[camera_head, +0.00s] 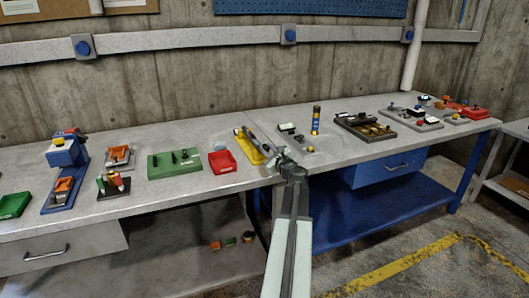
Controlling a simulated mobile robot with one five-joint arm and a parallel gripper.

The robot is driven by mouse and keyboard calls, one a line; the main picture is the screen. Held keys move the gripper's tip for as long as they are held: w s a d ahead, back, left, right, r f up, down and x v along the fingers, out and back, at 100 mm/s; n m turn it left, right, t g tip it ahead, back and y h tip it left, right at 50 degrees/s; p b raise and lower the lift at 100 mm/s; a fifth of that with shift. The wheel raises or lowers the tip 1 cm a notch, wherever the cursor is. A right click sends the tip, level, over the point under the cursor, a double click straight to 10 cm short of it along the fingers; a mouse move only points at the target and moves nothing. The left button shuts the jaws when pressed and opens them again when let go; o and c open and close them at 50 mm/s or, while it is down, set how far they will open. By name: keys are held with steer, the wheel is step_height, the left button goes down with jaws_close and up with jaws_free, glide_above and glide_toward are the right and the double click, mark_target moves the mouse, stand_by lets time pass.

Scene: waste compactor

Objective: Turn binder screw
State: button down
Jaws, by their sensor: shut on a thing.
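My gripper (284,157) is at the front edge of the workbench, near the middle of the view. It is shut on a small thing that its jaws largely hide. I cannot tell whether this is the binder screw, and I cannot pick out a screw elsewhere. A yellow tray (247,148) with long dark tools lies just left of my gripper. A small grey fixture (301,146) with a dark part and a small orange knob lies just behind and right of it.
A red bin (222,161) and a green board (174,162) stand to the left, with a blue press (63,157) beyond. A blue-and-yellow cylinder (315,121) stands upright behind my gripper. A dark tray (364,127) lies to the right. Bare bench (343,161) shows right of my gripper.

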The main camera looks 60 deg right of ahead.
steer(key=shift+m, duration=0.3)
stand_by(0.4)
steer(key=c, duration=1.3)
jaws_free()
steer(key=shift+w+d+f, duration=0.15)
steer(key=shift+d, duration=0.05)
steer(key=shift+a, duration=0.1)
steer(key=v, duration=0.8)
